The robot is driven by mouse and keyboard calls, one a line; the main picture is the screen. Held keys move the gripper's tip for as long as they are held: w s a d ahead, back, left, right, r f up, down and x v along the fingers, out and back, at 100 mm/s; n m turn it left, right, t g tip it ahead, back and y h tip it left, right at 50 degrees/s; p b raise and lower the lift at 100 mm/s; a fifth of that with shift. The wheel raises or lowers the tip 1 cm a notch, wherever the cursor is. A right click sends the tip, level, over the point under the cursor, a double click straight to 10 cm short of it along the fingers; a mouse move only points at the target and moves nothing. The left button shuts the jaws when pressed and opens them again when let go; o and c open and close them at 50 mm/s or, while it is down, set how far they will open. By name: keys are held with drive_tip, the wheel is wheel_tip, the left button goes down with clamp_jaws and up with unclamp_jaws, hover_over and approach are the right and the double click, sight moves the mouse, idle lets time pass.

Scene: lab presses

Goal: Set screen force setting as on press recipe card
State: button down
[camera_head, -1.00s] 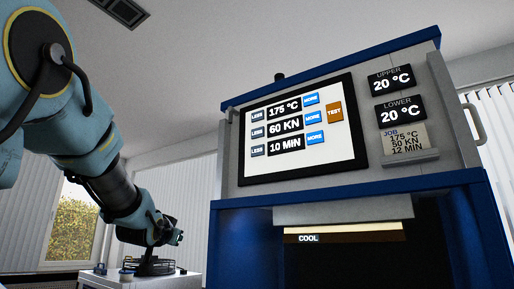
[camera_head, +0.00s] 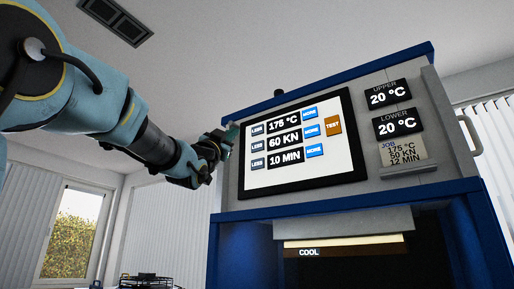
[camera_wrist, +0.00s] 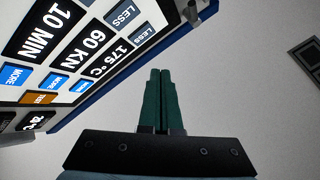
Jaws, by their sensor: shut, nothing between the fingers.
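The press screen (camera_head: 305,170) shows 175 °C, 60 KN and 10 MIN, each row with a grey LESS button on the left and a blue MORE button on the right. The force row (camera_head: 284,139) reads 60 KN, with its LESS button (camera_head: 257,145) beside it. The recipe card (camera_head: 403,155) at the right reads JOB 175 °C, 50 KN, 12 MIN. My gripper (camera_head: 230,130) is shut and empty near the screen's upper left edge. In the wrist view its green fingers (camera_wrist: 162,75) are together, with the tilted screen (camera_wrist: 95,85) at the left.
An orange TEST button (camera_head: 333,125) is at the screen's right. Displays for upper (camera_head: 387,94) and lower (camera_head: 398,122) both read 20 °C. A COOL label (camera_head: 309,252) shows in the opening below. A handle (camera_head: 470,135) sits on the right side.

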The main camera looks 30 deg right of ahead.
sight(256, 143)
drive_tip(key=shift+d, duration=0.1)
drive_tip(key=shift+w+d+p, duration=0.7)
drive_tip(key=shift+d, duration=0.55)
drive_tip(key=shift+w+d+p, duration=0.7)
drive_tip(key=shift+w+d, duration=0.05)
drive_tip(key=shift+d, duration=0.55)
drive_tip(key=shift+w+d+p, duration=0.7)
drive_tip(key=shift+d, duration=0.55)
drive_tip(key=shift+w+d, duration=0.2)
drive_tip(key=shift+d, duration=0.15)
drive_tip(key=shift+w+d, duration=0.2)
drive_tip(key=shift+d, duration=0.15)
drive_tip(key=shift+b, duration=0.35)
drive_tip(key=shift+s+a+b, duration=0.4)
drive_tip(key=shift+a+b, duration=0.3)
drive_tip(key=shift+a, duration=0.05)
